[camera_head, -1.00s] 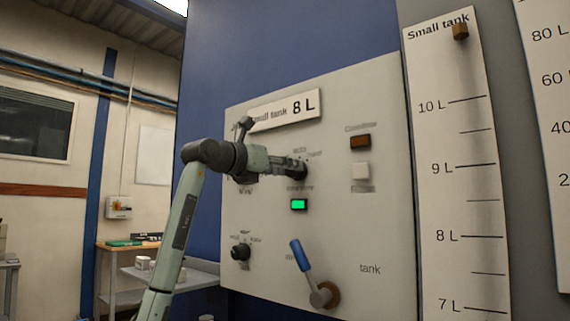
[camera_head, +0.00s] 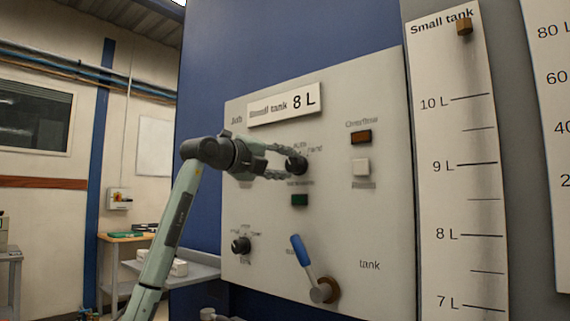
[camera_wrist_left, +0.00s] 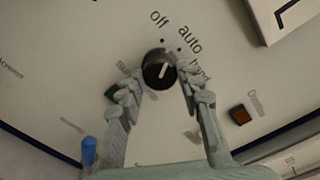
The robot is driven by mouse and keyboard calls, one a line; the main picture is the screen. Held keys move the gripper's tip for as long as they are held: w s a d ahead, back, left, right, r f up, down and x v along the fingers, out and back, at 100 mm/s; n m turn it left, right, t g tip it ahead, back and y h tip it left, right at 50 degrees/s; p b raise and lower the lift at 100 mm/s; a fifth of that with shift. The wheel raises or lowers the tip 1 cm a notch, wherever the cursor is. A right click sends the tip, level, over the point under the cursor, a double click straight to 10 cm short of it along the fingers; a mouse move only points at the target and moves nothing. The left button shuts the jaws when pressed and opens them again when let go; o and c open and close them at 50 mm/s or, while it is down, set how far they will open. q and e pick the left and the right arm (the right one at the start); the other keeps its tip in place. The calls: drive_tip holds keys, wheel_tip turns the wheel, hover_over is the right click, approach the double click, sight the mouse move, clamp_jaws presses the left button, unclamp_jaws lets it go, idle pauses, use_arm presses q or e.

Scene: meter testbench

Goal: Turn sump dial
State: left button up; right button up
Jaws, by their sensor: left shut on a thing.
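A round black dial (camera_head: 296,164) with a white pointer mark sits on the pale upright panel (camera_head: 390,230), marked off, auto and hand. In the left wrist view the dial (camera_wrist_left: 158,72) lies between my fingertips, its mark tilted up and right toward the auto side. My left gripper (camera_head: 285,163) is shut on this dial, fingers on either side; it also shows in the left wrist view (camera_wrist_left: 162,85). The label under the dial is too blurred to read. A dark green lamp (camera_head: 299,200) sits below it. My right gripper is not in view.
A second black dial (camera_head: 240,245) sits lower left on the panel. A blue-handled lever (camera_head: 300,250) stands out from the panel below. A brown lamp (camera_head: 361,137) and white button (camera_head: 361,167) are to the right. A shelf (camera_head: 195,272) is behind my arm.

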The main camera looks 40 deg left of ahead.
use_arm(q)
drive_tip(key=shift+n, duration=1.6)
drive_tip(key=o, duration=1.2)
drive_tip(key=shift+c, duration=0.2)
drive_tip(key=s, duration=1.2)
drive_tip(key=shift+a, duration=0.45)
drive_tip(key=shift+f, duration=0.15)
